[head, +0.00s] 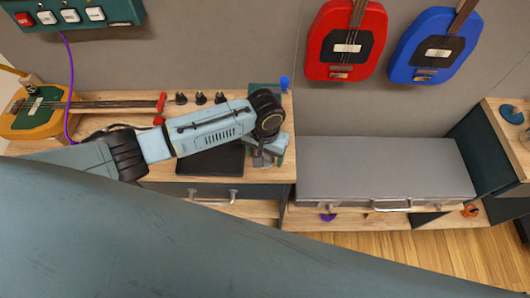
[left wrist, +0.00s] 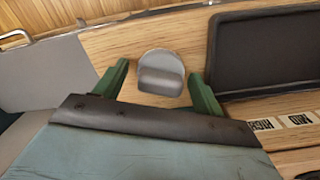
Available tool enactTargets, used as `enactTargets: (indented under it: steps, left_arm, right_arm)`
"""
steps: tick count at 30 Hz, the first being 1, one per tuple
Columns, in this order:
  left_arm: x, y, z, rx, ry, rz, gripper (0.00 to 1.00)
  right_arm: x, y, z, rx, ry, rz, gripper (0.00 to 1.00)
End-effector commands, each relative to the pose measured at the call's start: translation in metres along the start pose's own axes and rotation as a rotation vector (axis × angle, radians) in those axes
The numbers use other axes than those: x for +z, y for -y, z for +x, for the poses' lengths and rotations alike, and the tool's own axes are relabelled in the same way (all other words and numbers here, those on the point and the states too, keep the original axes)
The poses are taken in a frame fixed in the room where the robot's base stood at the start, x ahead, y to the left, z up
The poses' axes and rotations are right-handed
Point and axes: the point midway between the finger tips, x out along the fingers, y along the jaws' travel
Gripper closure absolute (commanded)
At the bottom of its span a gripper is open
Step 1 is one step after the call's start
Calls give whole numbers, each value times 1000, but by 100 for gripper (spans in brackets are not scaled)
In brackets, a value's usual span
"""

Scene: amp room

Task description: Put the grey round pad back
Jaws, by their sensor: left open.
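The grey round pad (left wrist: 160,72), a disc with a raised block-like part, is on the wooden bench top (left wrist: 185,35) in the left wrist view. My left gripper (left wrist: 161,86) is open, with its two green fingers apart on either side of the pad's near part. I cannot tell whether either finger touches it. In the head view the left gripper (head: 268,158) is low over the right end of the bench, and I cannot make out the pad there. My right gripper is not in view.
A black mat (head: 212,160) lies left of the gripper on the bench. A blue knobbed item (head: 285,82) stands behind. A grey case (head: 385,168) is to the right. Red (head: 346,40) and blue (head: 435,42) guitars hang on the wall. An orange-green guitar (head: 40,112) is at left.

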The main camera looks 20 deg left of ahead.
Motion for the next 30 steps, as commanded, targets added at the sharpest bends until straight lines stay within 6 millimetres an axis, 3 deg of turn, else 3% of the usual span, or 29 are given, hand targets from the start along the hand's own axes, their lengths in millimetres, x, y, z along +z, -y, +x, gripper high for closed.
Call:
enactTargets:
  steps: [7,15,21,30]
  left_arm:
    - [-1,0,-19,1,-3,1,30]
    - [-1,0,-77,2,-4,1,30]
    - [-1,0,-110,2,-2,0,30]
    - [0,0,-123,0,0,0,30]
  right_arm:
    - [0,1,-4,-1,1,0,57]
    - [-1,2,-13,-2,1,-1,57]
    - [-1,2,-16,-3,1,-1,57]
    - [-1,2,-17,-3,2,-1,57]
